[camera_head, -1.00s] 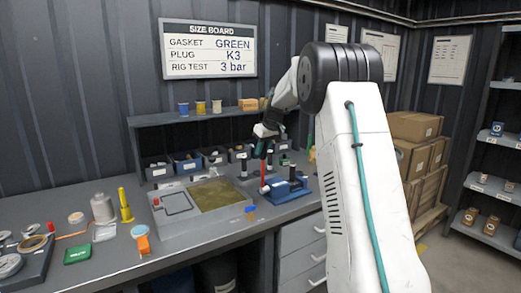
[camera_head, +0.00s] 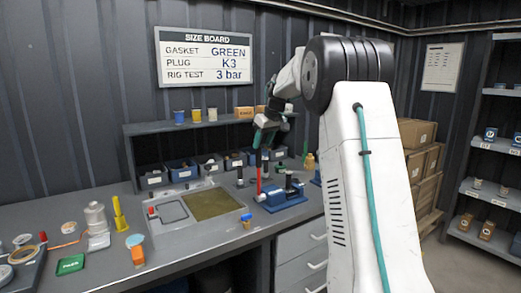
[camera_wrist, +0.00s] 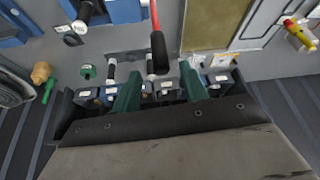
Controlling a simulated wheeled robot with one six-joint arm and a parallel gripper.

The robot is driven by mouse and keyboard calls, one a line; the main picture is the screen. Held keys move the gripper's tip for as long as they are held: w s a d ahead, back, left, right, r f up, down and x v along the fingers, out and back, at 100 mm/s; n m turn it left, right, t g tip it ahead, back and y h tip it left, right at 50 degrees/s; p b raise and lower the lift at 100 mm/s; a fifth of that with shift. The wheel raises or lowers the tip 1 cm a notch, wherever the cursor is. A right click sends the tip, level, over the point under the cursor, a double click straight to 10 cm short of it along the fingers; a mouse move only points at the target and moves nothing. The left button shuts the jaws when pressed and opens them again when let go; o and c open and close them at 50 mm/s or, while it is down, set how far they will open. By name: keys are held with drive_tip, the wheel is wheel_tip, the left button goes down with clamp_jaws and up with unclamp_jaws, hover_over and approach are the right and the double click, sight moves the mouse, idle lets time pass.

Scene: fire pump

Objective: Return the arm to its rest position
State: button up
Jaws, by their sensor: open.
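My arm rises at the right of the head view and reaches over the back of the workbench. My gripper (camera_head: 262,137) points down above a blue vise-like rig (camera_head: 286,198) with a red lever (camera_head: 258,181). In the wrist view my gripper (camera_wrist: 163,85) has its two green fingers spread apart, with nothing held between them. The red lever with its black grip (camera_wrist: 158,50) shows beyond the fingers, and I cannot tell how far away it is. Part of the blue rig (camera_wrist: 112,12) shows at the top of the wrist view.
A shelf (camera_head: 160,127) with bins below it stands along the back of the bench. Storage racks (camera_head: 481,195) and cardboard boxes (camera_head: 415,133) stand at the right.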

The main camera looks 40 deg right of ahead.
drive_tip(key=shift+s+r, duration=0.1)
drive_tip(key=shift+r, duration=0.1)
idle(0.5)
